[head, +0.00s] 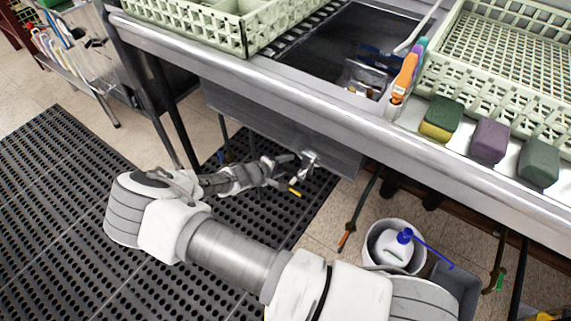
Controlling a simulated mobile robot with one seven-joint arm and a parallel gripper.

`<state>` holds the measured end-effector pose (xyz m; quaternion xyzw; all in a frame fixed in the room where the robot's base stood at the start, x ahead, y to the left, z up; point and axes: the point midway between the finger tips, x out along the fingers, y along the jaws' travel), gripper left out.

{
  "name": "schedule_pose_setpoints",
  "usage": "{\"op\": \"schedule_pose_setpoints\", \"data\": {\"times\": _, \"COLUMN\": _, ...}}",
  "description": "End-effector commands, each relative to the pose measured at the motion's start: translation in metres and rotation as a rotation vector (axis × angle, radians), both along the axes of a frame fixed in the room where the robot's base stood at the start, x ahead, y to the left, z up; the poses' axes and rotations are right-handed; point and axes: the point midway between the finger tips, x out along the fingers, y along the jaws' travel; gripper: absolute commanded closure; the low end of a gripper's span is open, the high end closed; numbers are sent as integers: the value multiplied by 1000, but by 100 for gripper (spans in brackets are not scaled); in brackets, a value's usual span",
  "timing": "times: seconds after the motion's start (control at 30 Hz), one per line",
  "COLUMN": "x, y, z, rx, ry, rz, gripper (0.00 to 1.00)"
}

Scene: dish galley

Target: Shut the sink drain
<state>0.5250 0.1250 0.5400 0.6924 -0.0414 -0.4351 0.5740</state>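The sink basin (340,45) is set into the steel counter and its inside is dark. Some small items lie in it, so the drain opening cannot be made out. Under the counter, a small silver fitting (310,160) shows at the lower front of the basin. A short yellow-orange tip (295,191) shows just below it; it may be a drain handle, but I cannot tell. My arm reaches forward low over the mat, and my gripper (285,168) is beside the fitting, under the basin's front. The gripper is small and dark here; whether it touches the fitting is unclear.
The counter's front edge (300,100) overhangs my gripper. Dish racks (215,25) stand left and right (505,60). Several sponges (490,140) and an orange-topped bottle (401,80) line the counter. Black mats (60,190) cover the floor.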

Motion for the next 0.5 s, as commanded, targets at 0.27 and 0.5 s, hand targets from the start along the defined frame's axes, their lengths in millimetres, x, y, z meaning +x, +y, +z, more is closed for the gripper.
{"op": "schedule_pose_setpoints", "data": {"times": 0.27, "x": -4, "y": 4, "z": 5, "rx": -1, "ry": -1, "rz": 0, "gripper": 52}}
{"op": "schedule_pose_setpoints", "data": {"times": 0.5, "x": -31, "y": 30, "z": 32, "rx": 3, "ry": -1, "rz": 2, "gripper": 52}}
